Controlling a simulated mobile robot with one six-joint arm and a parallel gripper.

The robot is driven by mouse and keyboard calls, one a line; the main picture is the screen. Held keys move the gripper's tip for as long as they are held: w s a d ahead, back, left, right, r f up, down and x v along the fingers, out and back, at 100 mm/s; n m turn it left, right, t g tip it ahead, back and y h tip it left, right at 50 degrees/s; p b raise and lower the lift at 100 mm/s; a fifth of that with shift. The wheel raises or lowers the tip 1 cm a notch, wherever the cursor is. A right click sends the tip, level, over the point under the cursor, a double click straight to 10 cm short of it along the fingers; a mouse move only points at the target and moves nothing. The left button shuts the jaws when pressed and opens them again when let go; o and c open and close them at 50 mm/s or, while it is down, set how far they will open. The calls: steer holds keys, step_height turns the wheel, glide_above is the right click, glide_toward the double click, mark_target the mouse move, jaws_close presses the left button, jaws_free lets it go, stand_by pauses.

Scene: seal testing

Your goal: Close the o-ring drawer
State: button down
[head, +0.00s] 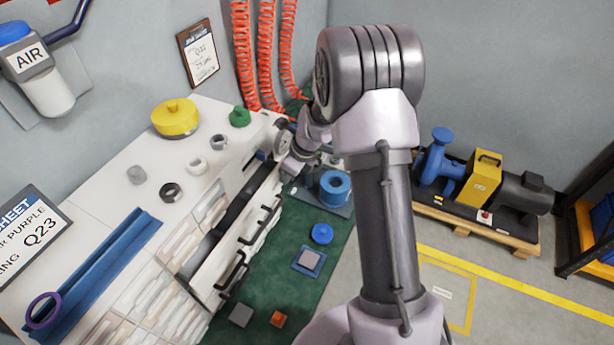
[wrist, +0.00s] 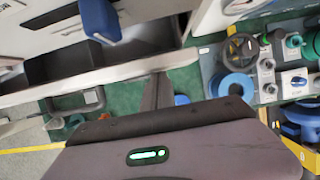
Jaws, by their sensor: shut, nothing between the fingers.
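A drawer (head: 212,262) stands pulled out from the white bench, with black bar handles along its front and a dark gap behind that front. In the wrist view the open drawer (wrist: 100,70) crosses the upper left, its dark inside showing behind a pale front edge. I cannot read a label that names it as the o-ring drawer. My gripper (wrist: 157,92) is shut and empty, its dark fingers close to the drawer's front edge; I cannot tell if they touch. In the head view my arm partly hides the gripper, near the drawer's far end.
A yellow lidded pot (head: 175,118), a green part (head: 239,117) and several grey and black rings stand on the bench top. A blue cylinder (head: 334,187) and a blue knob (head: 322,233) sit on the green surface beside the drawer. A yellow-and-blue pump (head: 440,160) stands right.

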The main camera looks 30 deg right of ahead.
mark_target(277, 167)
steer(key=w+a+p, duration=0.1)
steer(key=w+a, duration=0.1)
steer(key=w, duration=0.1)
steer(key=shift+a+p, duration=0.15)
steer(key=shift+p, duration=0.15)
steer(key=shift+r, duration=0.1)
steer(key=shift+w+r, duration=0.1)
